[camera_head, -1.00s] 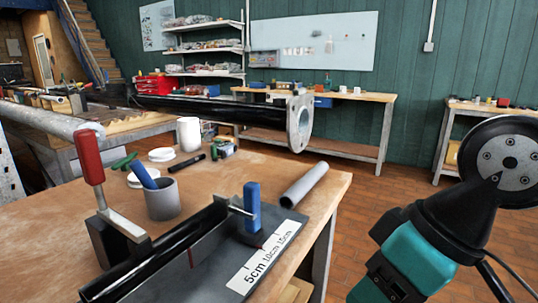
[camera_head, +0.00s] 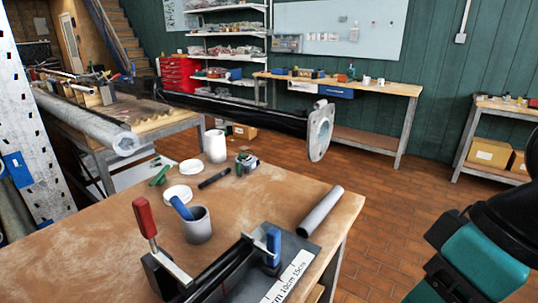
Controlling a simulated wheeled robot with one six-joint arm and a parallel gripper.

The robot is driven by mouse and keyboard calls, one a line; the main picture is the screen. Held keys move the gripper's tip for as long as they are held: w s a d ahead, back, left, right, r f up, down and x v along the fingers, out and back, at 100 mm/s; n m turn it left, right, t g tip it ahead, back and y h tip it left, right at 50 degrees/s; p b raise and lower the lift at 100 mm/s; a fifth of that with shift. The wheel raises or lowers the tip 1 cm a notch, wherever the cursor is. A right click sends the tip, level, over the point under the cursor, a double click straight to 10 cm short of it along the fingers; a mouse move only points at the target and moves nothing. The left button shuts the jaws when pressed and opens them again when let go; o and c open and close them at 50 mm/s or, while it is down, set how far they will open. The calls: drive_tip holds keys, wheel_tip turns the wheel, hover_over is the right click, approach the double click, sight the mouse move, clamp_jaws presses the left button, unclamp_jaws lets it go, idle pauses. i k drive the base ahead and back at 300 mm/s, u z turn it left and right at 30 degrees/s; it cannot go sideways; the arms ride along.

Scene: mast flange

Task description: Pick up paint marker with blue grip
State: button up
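A grey cup (camera_head: 197,229) stands on the wooden workbench (camera_head: 258,200). A blue stick-like thing (camera_head: 181,208) leans out of the cup to the left; it may be the paint marker with the blue grip, its lower part hidden in the cup. A dark pen-like thing (camera_head: 214,178) lies on the bench behind the cup; I see no blue on it. My gripper is not in view. Only a teal and black part, which looks like my arm, shows at the right edge, apart from the bench.
A red-handled clamp (camera_head: 144,217) and a blue-handled clamp (camera_head: 272,245) stand at the bench front by a black tube. A grey pipe (camera_head: 320,211) lies at the right edge. White lids (camera_head: 178,193), a white cup (camera_head: 215,146) and a flanged black mast (camera_head: 321,130) are behind.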

sight(180, 207)
drive_tip(key=k, duration=0.5)
drive_tip(key=u, duration=0.95)
drive_tip(key=i, duration=0.4)
